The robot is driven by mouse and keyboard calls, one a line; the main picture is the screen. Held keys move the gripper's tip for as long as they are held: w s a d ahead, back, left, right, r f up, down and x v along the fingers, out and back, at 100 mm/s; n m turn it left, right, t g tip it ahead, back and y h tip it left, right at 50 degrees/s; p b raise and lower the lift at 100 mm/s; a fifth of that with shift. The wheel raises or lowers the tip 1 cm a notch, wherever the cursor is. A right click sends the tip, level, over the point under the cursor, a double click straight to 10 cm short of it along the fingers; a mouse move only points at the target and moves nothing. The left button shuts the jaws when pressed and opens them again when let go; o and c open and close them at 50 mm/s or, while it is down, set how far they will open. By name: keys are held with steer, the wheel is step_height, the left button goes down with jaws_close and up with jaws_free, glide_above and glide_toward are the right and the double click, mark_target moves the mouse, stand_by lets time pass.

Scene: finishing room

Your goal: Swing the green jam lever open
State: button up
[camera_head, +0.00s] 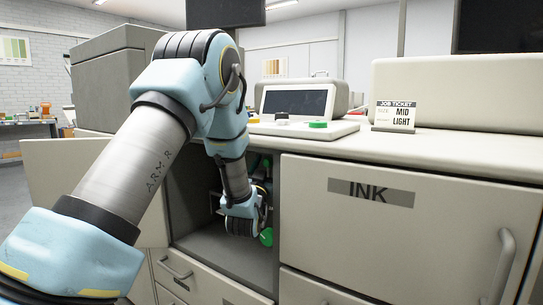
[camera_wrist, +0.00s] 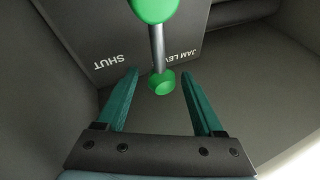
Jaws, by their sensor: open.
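The green jam lever (camera_wrist: 157,45) shows in the wrist view as a grey rod with a green knob at the top and a green round end (camera_wrist: 161,82) lower down. It stands against a dark plate (camera_wrist: 120,52) lettered "SHUT" and "JAM LE…", upside down. My gripper (camera_wrist: 161,73) is open, its two teal fingers on either side of the green round end, with gaps to both. In the head view a green part (camera_head: 266,236) shows inside the open compartment beside my wrist; my arm hides the rest of the lever and my fingers.
The compartment (camera_head: 205,245) has close walls and a floor around my wrist. Its door (camera_head: 95,185) stands open at left. A closed "INK" panel (camera_head: 400,235) is at right. Above are a counter with a console (camera_head: 300,128) and a job ticket (camera_head: 395,115).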

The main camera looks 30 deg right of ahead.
steer(key=shift+x, duration=1.75)
steer(key=shift+a, duration=0.1)
jaws_close()
